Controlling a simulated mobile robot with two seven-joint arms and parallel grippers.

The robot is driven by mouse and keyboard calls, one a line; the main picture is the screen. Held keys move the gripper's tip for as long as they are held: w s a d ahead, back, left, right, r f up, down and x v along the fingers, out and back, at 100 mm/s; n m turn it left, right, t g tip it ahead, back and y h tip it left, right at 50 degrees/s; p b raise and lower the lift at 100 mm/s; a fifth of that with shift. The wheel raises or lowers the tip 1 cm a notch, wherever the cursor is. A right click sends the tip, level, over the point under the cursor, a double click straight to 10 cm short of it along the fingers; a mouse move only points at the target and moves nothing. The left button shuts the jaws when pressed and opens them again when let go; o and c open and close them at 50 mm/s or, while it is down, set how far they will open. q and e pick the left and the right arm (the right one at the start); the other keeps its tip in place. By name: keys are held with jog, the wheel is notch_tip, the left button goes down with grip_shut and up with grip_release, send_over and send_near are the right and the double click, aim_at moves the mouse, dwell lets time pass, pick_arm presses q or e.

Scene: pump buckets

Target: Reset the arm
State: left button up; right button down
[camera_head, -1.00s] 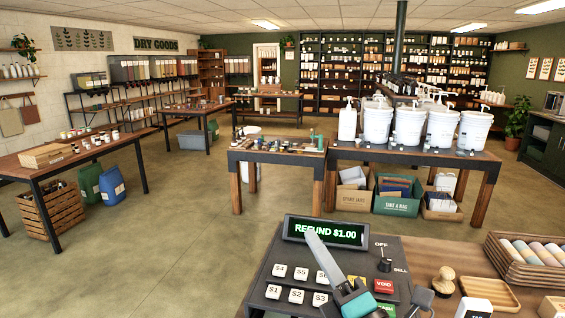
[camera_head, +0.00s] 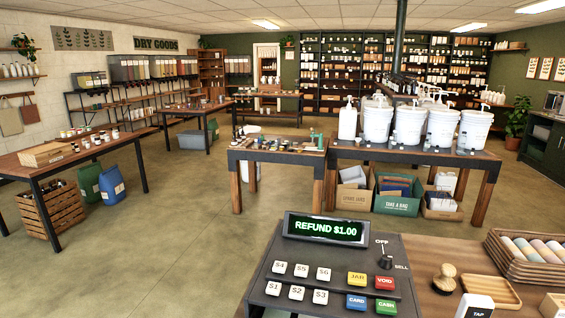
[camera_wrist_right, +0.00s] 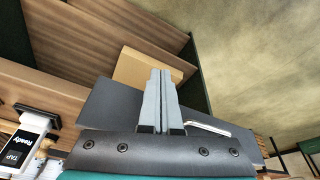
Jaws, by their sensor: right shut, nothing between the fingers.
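My right gripper (camera_wrist_right: 160,78) shows in the right wrist view with its two grey fingers pressed together and nothing between them. Neither gripper is in the head view. The cash register (camera_head: 335,270) stands on the counter at the bottom of the head view, with its keys uncovered. Its display (camera_head: 326,229) reads "REFUND $1.00". In the right wrist view a dark grey panel (camera_wrist_right: 105,107) lies behind the fingers; I cannot tell whether they touch anything. My left gripper is out of view.
A card reader (camera_head: 475,307) stands right of the register; it also shows in the right wrist view (camera_wrist_right: 22,143). A wooden stamp (camera_head: 445,279), a small wooden tray (camera_head: 490,287) and a basket of rolls (camera_head: 532,252) share the counter. White pump buckets (camera_head: 410,127) stand on a table beyond.

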jog(key=s+f+g+b, duration=0.1)
jog(key=s+f+b, duration=0.15)
jog(key=f, duration=1.05)
jog(key=s+f+b, duration=0.1)
jog(key=f+b, duration=0.2)
jog(key=f, duration=1)
jog(key=s+d+f+b, duration=0.1)
jog(key=s+f+b, duration=0.2)
jog(key=s+f, duration=0.4)
jog(key=s+d+f+g+b, duration=0.1)
jog(key=s+d+f+b, duration=0.1)
jog(key=s+f, duration=0.5)
notch_tip(320, 180, down, 4)
jog(key=shift+s+b, duration=0.3)
jog(key=shift+b, duration=0.3)
